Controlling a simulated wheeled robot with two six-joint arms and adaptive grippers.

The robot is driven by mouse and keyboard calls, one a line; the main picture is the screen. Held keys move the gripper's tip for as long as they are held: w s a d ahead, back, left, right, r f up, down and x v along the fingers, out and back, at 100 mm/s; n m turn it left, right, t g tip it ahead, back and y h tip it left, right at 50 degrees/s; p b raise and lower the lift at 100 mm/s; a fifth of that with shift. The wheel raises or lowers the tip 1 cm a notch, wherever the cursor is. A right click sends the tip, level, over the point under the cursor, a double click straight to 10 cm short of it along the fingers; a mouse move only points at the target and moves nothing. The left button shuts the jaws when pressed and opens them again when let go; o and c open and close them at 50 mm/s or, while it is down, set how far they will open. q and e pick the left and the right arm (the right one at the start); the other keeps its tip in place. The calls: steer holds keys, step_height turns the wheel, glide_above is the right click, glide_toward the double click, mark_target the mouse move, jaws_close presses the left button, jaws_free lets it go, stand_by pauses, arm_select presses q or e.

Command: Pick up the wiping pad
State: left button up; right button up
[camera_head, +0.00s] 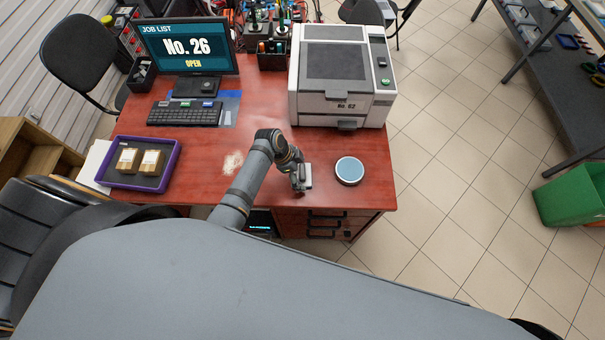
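The fingers are too small to tell open from shut. My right gripper is not in view.
A pale dusty smear (233,162) marks the desk left of my arm. A white boxy machine (342,76) stands behind the disc. A purple-rimmed tray (139,164) with two boxes, a keyboard (185,113) and a monitor (187,46) are at the left.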

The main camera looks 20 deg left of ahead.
mark_target(304, 171)
arm_select(q)
steer(key=c, duration=0.7)
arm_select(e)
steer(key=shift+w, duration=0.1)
arm_select(q)
steer(key=shift+r, duration=0.1)
steer(key=shift+r, duration=0.15)
step_height(304, 171, up, 3)
steer(key=shift+w+f, duration=0.1)
steer(key=shift+f, duration=0.05)
steer(key=s+r+b, duration=0.1)
steer(key=s+r, duration=0.2)
steer(key=s, duration=0.1)
steer(key=s+r, duration=0.3)
steer(key=s, duration=0.2)
steer(key=s+a+r+b, duration=0.1)
steer(key=s+r, duration=0.3)
steer(key=s, duration=0.1)
steer(key=shift+s+b, duration=0.1)
steer(key=shift+b, duration=0.25)
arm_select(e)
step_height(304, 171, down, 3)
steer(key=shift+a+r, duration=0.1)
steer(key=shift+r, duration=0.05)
